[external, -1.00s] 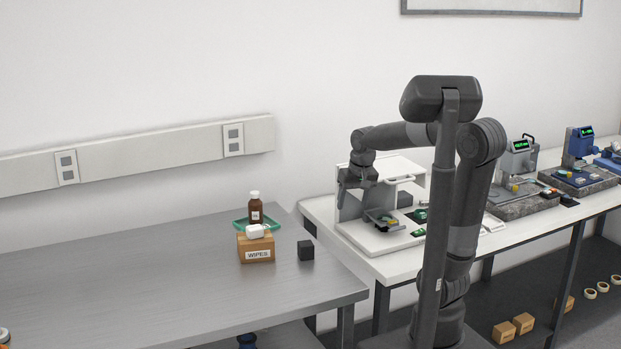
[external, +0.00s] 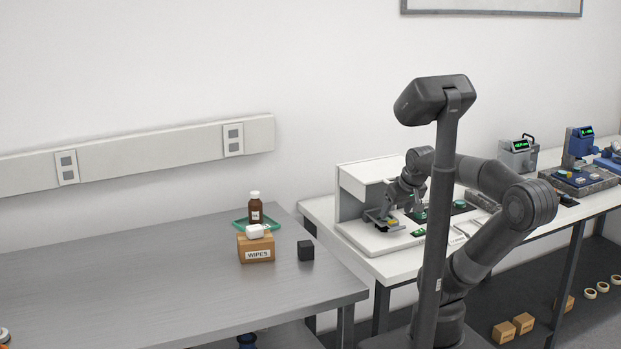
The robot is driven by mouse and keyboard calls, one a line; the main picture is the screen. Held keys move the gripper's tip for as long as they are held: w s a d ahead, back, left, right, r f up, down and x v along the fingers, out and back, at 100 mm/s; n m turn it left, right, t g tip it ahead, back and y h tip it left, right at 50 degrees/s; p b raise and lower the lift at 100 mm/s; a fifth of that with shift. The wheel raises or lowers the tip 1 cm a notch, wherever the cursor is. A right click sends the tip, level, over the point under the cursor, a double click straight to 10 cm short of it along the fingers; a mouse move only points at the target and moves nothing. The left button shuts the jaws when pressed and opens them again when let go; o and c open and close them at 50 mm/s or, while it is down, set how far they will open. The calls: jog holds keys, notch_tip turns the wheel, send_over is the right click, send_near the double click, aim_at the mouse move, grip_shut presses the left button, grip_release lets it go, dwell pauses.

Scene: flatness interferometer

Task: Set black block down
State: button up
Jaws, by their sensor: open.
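A black block (external: 306,250) rests on the grey metal table near its right edge, beside the cardboard wipes box. My gripper (external: 388,212) is far from it, over the white instrument (external: 352,200) on the white table to the right. It is open and points down close to a small dark stage (external: 379,222) with a green and yellow part. The gripper is small in this view, and my arm hides part of the instrument's inside.
The wipes box (external: 256,250) has a white item on top, with a brown bottle (external: 255,210) on a green tray (external: 241,224) behind it. More instruments (external: 518,155) stand on the white table at right.

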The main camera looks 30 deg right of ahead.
aim_at(307, 248)
jog(key=w+a+f+n+h, duration=0.2)
jog(key=w+f+n+h, duration=0.55)
jog(key=n, duration=0.75)
jog(key=w+a+f+n+t+y, duration=0.1)
jog(key=a+f+n+t, duration=0.1)
jog(key=a+n, duration=0.4)
jog(key=w+a+f+n+t+y, duration=0.2)
jog(key=a+n+t, duration=0.1)
jog(key=a+n, duration=0.3)
jog(key=w+a+f+n+t+y, duration=0.2)
jog(key=a+f+n, duration=0.1)
jog(key=a+n, duration=0.3)
jog(key=shift+w+a+f+n+t, duration=0.1)
jog(key=shift+w+a+n+t, duration=0.2)
jog(key=shift+a, duration=0.25)
jog(key=x, duration=0.4)
jog(key=shift+w+f, duration=0.15)
jog(key=shift+w, duration=0.15)
jog(key=x, duration=0.6)
jog(key=shift+s+d, duration=0.1)
jog(key=shift+d, duration=0.1)
jog(key=shift+c, duration=0.4)
